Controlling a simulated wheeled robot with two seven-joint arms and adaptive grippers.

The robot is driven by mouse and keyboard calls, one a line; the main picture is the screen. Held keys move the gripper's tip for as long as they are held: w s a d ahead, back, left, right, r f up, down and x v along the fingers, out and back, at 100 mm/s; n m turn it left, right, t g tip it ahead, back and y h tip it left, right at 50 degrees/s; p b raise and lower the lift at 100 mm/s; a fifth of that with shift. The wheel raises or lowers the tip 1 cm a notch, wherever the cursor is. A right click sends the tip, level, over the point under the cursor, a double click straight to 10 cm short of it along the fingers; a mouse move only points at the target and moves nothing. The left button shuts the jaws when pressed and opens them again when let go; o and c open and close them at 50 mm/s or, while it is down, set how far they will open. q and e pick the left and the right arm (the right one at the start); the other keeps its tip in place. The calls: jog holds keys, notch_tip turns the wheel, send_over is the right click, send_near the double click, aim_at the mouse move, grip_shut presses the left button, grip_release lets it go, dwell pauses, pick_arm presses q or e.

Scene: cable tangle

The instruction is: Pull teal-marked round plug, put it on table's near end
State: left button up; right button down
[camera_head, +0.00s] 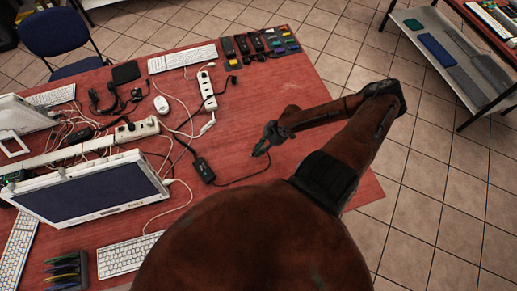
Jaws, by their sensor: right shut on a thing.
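My right gripper (262,147) is low over the right-hand part of the red table (320,95). It is shut on the end of a thin black cable (240,181), probably the round plug. The plug is mostly hidden by the fingers, and I cannot make out a teal mark. The cable runs left from the gripper to a black power brick (203,170) lying on the table. My left gripper is not in view.
A white power strip (207,90) and another one (137,129) lie among tangled cables. A monitor (93,190), keyboards (183,58) and a mouse (161,104) take up the left side. Small chargers (243,45) line the far edge. Bare table surrounds the right gripper.

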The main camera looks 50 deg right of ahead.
jog(key=c, duration=1.9)
grip_release()
jog(key=shift+v, duration=6.05)
